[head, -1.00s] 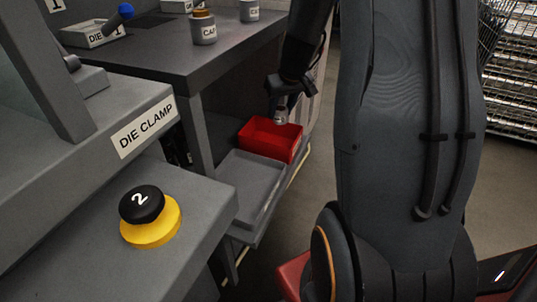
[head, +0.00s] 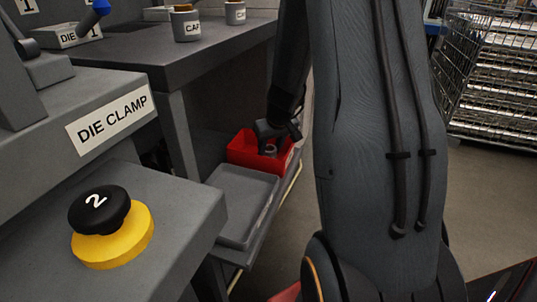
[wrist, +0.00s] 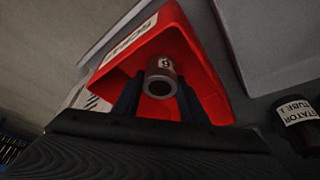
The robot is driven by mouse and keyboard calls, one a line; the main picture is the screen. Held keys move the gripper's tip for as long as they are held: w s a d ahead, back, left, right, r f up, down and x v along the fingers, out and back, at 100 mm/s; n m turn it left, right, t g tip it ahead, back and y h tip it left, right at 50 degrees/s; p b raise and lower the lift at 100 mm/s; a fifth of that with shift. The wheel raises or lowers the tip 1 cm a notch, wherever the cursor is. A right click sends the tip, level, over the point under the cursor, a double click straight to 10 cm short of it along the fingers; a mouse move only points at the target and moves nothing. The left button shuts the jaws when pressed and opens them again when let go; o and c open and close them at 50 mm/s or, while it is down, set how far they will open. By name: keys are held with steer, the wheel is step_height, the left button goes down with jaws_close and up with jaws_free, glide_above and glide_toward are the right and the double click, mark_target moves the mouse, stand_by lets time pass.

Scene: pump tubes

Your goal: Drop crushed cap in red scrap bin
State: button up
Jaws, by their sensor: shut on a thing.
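The red scrap bin (head: 242,152) stands on a low shelf beside the bench, and it fills the middle of the wrist view (wrist: 196,62). My gripper (head: 272,145) points down at the bin's opening. In the wrist view its dark fingers (wrist: 158,98) are shut on the crushed cap, a small grey metal cylinder (wrist: 160,76) with a dark round hole facing the camera. The cap (head: 270,151) shows small in the head view, within the bin's outline. I cannot tell whether it touches the bin's floor.
A grey tray (head: 237,198) lies in front of the bin. A yellow and black button marked 2 (head: 110,228) and the die clamp housing (head: 105,118) are at the left. Labelled cups (head: 186,24) stand on the bench. A dark labelled tube (wrist: 300,124) shows at the wrist view's right.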

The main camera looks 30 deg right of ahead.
steer(key=shift+f, duration=0.2)
steer(key=o, duration=1.2)
steer(key=shift+r, duration=0.1)
steer(key=p+v, duration=0.5)
steer(key=v, duration=0.7)
steer(key=shift+p, duration=0.3)
